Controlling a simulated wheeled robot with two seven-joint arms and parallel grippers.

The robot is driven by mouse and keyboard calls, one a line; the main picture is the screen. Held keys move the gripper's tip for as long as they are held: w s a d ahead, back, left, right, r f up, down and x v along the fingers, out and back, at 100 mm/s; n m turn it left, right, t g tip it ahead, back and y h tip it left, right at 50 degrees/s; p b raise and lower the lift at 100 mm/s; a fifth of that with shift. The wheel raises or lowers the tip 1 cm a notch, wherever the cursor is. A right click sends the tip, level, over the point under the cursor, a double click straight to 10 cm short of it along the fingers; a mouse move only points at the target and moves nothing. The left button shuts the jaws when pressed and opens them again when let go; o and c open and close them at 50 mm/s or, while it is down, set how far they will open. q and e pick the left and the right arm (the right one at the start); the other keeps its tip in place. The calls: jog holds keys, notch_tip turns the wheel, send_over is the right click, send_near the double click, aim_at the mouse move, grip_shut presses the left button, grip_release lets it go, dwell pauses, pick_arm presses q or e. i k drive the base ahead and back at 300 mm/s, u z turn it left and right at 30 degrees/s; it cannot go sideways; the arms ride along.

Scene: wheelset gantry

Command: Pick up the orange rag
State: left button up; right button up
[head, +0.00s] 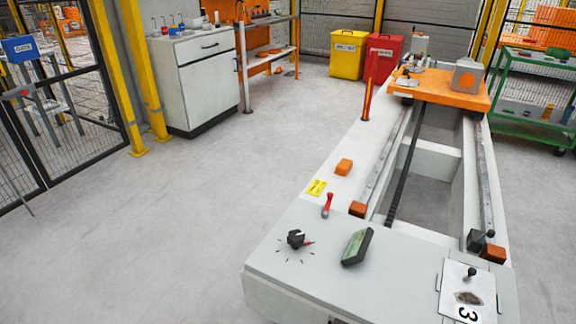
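A small orange block-shaped piece (343,167) lies on the white left side beam of the gantry, beyond the yellow label. It may be the folded orange rag, but it is too small to be sure. Another orange shape (270,52) is on the shelf of the orange bench at the back, also too small to make out. Neither of my grippers is in view, and nothing is seen touching these orange things.
The gantry's front panel (300,265) carries a black knob (295,238), a green-screened display (355,246) and a red lever (327,204). An orange carriage (440,88) sits at the far end. A white cabinet (200,85) stands back left. Grey floor left of the gantry is clear.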

aim_at(344, 167)
jog(key=u, duration=1.25)
jog(key=i, duration=3.4)
jog(key=z, duration=2.35)
jog(key=i, duration=3)
jog(key=z, duration=2.4)
